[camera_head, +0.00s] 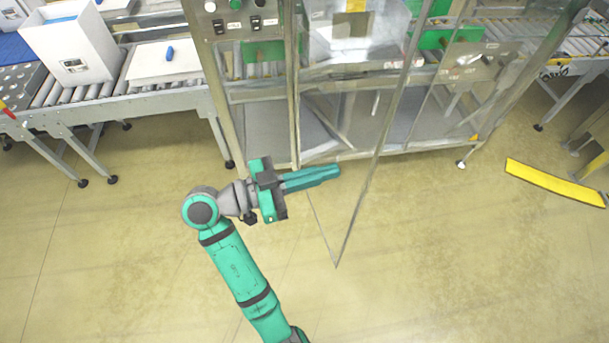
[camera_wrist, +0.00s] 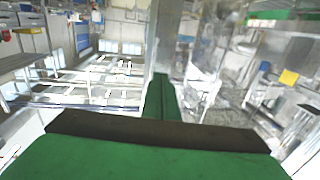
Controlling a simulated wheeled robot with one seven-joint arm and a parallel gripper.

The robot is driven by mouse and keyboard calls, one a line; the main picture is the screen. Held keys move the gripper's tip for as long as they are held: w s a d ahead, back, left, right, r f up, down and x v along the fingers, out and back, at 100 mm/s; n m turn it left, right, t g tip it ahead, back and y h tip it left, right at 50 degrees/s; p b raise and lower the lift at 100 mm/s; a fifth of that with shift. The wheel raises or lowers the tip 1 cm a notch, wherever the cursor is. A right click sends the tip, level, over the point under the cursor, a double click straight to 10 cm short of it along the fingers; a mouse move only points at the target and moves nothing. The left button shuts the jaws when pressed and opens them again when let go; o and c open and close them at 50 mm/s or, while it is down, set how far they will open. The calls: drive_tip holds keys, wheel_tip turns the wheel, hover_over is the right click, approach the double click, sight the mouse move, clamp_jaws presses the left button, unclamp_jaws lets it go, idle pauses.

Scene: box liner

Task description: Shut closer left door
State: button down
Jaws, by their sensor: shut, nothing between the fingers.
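The closer is a metal-framed machine (camera_head: 345,80) at the back centre. Its left door (camera_head: 350,225) is a clear pane with a thin metal edge. It stands open, swung out from the left post toward me, its lower corner low over the floor. My gripper (camera_head: 338,171) is shut and empty, with its green fingers pointing right. In the picture the fingers overlap the clear pane; I cannot tell whether they touch it. In the wrist view the shut fingers (camera_wrist: 162,98) point toward a grey upright post, and blurred clear panels show to the right.
A roller conveyor (camera_head: 110,93) with a white box (camera_head: 72,45) and a white board (camera_head: 165,60) stands at the left. A yellow floor piece (camera_head: 553,183) lies at the right. The floor in front of the machine is clear.

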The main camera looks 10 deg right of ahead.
sight(366, 162)
drive_tip(key=d, duration=0.4)
drive_tip(key=shift+w+d, duration=0.15)
drive_tip(key=shift+w, duration=0.05)
drive_tip(key=shift+w+d, duration=0.25)
drive_tip(key=shift+d, duration=0.55)
drive_tip(key=shift+w, duration=0.1)
